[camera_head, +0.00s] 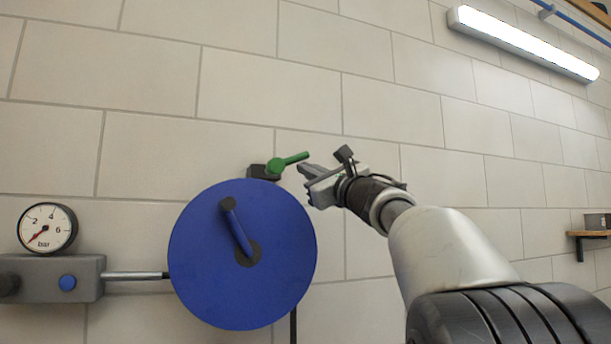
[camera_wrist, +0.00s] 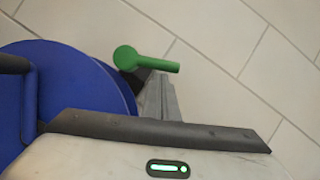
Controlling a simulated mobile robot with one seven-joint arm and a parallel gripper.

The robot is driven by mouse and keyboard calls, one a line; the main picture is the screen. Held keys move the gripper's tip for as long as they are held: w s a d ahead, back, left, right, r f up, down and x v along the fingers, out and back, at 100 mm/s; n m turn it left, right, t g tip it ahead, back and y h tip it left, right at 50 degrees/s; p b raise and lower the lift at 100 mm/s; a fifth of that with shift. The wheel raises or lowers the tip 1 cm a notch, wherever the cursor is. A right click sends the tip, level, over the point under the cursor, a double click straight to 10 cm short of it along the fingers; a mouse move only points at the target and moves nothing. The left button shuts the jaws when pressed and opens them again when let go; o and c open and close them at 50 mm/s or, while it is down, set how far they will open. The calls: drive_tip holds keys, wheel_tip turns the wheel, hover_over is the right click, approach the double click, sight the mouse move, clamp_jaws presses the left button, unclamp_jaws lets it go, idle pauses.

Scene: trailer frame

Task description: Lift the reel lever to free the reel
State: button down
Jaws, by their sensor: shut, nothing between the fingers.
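The reel (camera_head: 205,270) is a blue disc on the wall with a dark crank handle on its face. Its blue edge also shows at the left of the wrist view (camera_wrist: 85,95). The green reel lever (camera_head: 293,160) sits on a dark block at the reel's upper right and points right, tilted slightly up. In the wrist view the lever (camera_wrist: 150,65) runs to the right from its round pivot. My gripper (camera_head: 303,170) is shut and empty, its tips just right of and slightly below the lever's end. In the wrist view the fingers (camera_wrist: 158,95) reach up close below the lever; contact cannot be told.
A pressure gauge (camera_head: 47,228) stands on a grey block (camera_head: 85,277) at the left, joined by a rod to the reel. A small shelf (camera_head: 590,234) is at the far right.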

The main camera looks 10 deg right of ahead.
sight(306, 154)
wheel_tip(306, 154, up, 2)
drive_tip(key=n+g+y+p, duration=0.1)
drive_tip(key=n, duration=0.3)
drive_tip(key=shift+r, duration=0.1)
drive_tip(key=n, duration=0.1)
drive_tip(key=r+n+g+y+p, duration=0.1)
drive_tip(key=n, duration=0.1)
drive_tip(key=shift+a+r+n+g, duration=0.2)
drive_tip(key=shift+r+n+g, duration=0.1)
drive_tip(key=shift+g, duration=0.1)
drive_tip(key=shift+s+a+r+n+g+y+p, duration=0.1)
drive_tip(key=shift+a+r+n+g+p, duration=0.25)
drive_tip(key=shift+n, duration=0.35)
drive_tip(key=shift+s+a+r+n+g+y+p, duration=0.15)
drive_tip(key=shift+n+g+p, duration=0.25)
drive_tip(key=shift+n+p, duration=0.25)
drive_tip(key=shift+w+a+r+n+g+y+p, duration=0.1)
drive_tip(key=shift+r+n+g+p, duration=0.25)
drive_tip(key=shift+n, duration=0.4)
drive_tip(key=shift+f, duration=0.1)
drive_tip(key=shift+s, duration=0.1)
